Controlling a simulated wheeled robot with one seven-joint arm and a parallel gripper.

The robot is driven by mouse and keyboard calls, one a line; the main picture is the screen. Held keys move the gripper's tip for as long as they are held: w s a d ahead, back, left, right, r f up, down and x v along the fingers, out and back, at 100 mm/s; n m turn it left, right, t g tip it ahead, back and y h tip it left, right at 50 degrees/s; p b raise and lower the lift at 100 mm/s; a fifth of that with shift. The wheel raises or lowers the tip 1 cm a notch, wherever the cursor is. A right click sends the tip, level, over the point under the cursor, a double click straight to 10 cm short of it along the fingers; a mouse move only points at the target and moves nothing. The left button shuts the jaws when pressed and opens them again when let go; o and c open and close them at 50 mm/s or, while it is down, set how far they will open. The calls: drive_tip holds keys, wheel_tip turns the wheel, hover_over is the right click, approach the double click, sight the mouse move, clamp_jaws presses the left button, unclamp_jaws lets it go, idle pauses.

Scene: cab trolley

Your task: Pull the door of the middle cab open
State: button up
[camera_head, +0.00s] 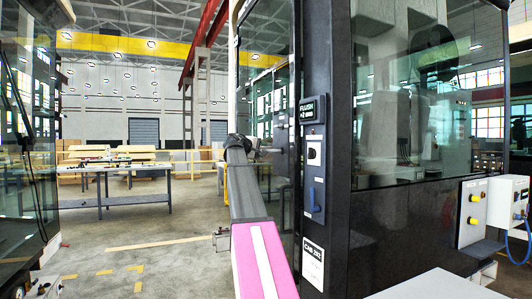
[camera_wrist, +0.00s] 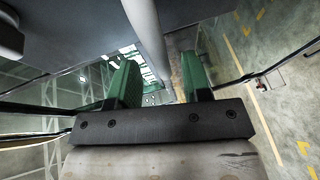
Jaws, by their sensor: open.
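The cab (camera_head: 340,110) marked CAB 202 fills the right of the head view, with a dark frame and large glass panes. A glass panel (camera_head: 267,70), apparently its door, stands left of the dark pillar; I see no clear gap at its edge. In the wrist view my gripper (camera_wrist: 160,85) has two green fingers spread apart. A pale grey round bar (camera_wrist: 149,38) runs between and beyond them; whether they touch it cannot be told. In the head view my gripper cannot be made out.
Another glazed cab (camera_head: 25,120) stands at the left edge. A long workbench (camera_head: 115,172) stands behind on open concrete floor. A box with yellow buttons (camera_head: 472,212) and a white box with a blue hose (camera_head: 508,200) are at the right. A pale grey surface (camera_head: 437,285) is at the bottom.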

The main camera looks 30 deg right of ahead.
sight(276, 164)
drive_tip(key=shift+x, duration=1.5)
clamp_jaws()
drive_tip(key=shift+f, duration=0.15)
drive_tip(key=f+n+g, duration=0.1)
drive_tip(key=f+n+y, duration=0.1)
drive_tip(key=n, duration=0.1)
drive_tip(key=shift+s+f+g, duration=0.15)
drive_tip(key=shift+s+g, duration=0.1)
drive_tip(key=shift+g, duration=0.15)
drive_tip(key=shift+s+f+n+g+y, duration=0.25)
drive_tip(key=shift+f+n+g, duration=0.2)
drive_tip(key=shift+n, duration=0.15)
drive_tip(key=shift+s+f+n+g+y, duration=0.15)
drive_tip(key=shift+s+f+n+g, duration=0.2)
drive_tip(key=shift+f+n, duration=0.2)
